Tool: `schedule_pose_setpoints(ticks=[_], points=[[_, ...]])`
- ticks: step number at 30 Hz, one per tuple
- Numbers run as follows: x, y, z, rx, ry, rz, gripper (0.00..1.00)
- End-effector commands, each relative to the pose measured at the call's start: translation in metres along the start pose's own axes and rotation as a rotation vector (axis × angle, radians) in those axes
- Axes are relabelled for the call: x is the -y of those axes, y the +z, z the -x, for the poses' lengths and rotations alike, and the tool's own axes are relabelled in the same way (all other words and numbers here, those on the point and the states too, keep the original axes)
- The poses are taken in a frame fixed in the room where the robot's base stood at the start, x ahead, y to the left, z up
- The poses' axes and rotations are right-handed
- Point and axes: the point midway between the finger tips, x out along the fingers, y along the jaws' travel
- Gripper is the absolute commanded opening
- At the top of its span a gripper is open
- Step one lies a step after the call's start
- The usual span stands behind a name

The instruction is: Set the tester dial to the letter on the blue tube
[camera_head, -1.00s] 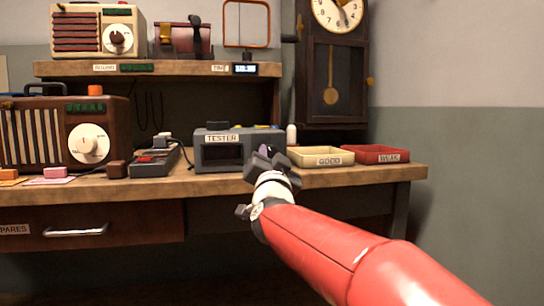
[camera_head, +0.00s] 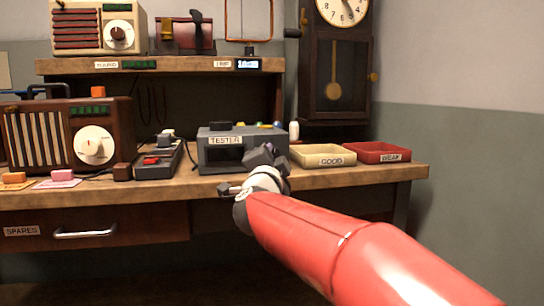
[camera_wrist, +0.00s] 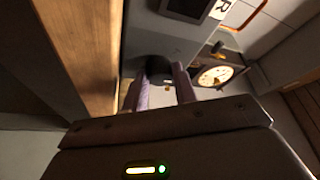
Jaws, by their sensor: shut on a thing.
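The grey tester (camera_head: 215,157) stands on the bench, its label and dark window facing me. My gripper (camera_head: 266,155) is at the right part of the tester's front and covers it in the head view. In the wrist view my gripper (camera_wrist: 162,90) has its two pale purple fingers on either side of a dark round knob, the tester dial (camera_wrist: 160,66), and is shut on it. The dial's letters and pointer cannot be made out.
A cream GOOD tray (camera_head: 331,161) and a red WEAK tray (camera_head: 391,159) stand right of the tester. A dark device with a red switch (camera_head: 152,161) and a brown radio (camera_head: 118,135) stand left. A shelf (camera_head: 190,66) runs above; a pendulum clock (camera_head: 334,55) hangs behind.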

Motion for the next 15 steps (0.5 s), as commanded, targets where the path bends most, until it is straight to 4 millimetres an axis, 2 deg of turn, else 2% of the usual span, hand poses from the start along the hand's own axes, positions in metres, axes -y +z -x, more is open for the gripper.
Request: schedule_pose_setpoints(ticks=[10,11,15], points=[[-0.0004,0.0003,0.0000,0.000,0.001,-0.002,0.05],[-0.0005,0.0003,0.0000,0.000,0.001,-0.002,0.29],[-0.0004,0.0002,0.0000,0.000,0.001,-0.002,0.47]])
